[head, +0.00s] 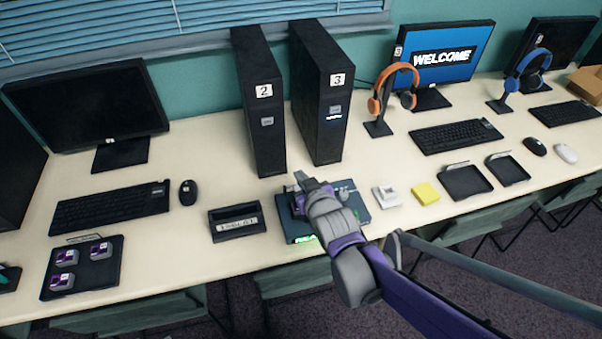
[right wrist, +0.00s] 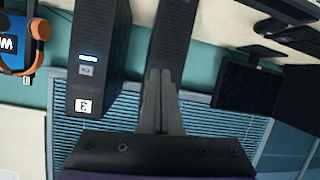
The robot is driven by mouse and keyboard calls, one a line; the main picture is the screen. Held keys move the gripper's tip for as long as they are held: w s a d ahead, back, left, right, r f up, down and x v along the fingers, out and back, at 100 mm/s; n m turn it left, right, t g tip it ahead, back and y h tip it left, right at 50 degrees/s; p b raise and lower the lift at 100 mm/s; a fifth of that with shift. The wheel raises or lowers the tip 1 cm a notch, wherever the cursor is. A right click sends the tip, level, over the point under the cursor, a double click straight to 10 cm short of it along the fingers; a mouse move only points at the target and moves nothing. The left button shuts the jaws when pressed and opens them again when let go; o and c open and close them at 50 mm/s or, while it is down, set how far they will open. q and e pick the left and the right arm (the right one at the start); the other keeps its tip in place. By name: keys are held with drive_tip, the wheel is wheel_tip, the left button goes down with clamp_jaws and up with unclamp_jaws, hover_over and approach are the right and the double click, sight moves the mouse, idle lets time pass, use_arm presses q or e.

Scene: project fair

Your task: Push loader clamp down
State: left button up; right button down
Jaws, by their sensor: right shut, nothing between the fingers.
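The loader (head: 290,228) is a dark flat box with a green lit label on its front edge, on the table in front of the two towers. My right gripper (head: 299,178) is over the loader and hides much of its top. A small light grey part (head: 346,187) shows at the loader's back right; I cannot make out the clamp's position or whether the gripper touches it. In the right wrist view the two fingers (right wrist: 160,85) are together with nothing between them. My left gripper is not in view.
Black towers 2 (head: 265,120) and 3 (head: 325,110) stand behind the loader. A black labelled holder (head: 238,228) is to its left. A white device (head: 387,196) and a yellow block (head: 425,193) lie to its right. A tray (head: 110,262) with purple-grey parts is further left.

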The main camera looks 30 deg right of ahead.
drive_tip(key=s+f, duration=0.4)
drive_tip(key=s, duration=0.2)
drive_tip(key=shift+s+a+f+b, duration=0.15)
drive_tip(key=shift+a+f+b, duration=0.1)
drive_tip(key=shift+a+b, duration=0.2)
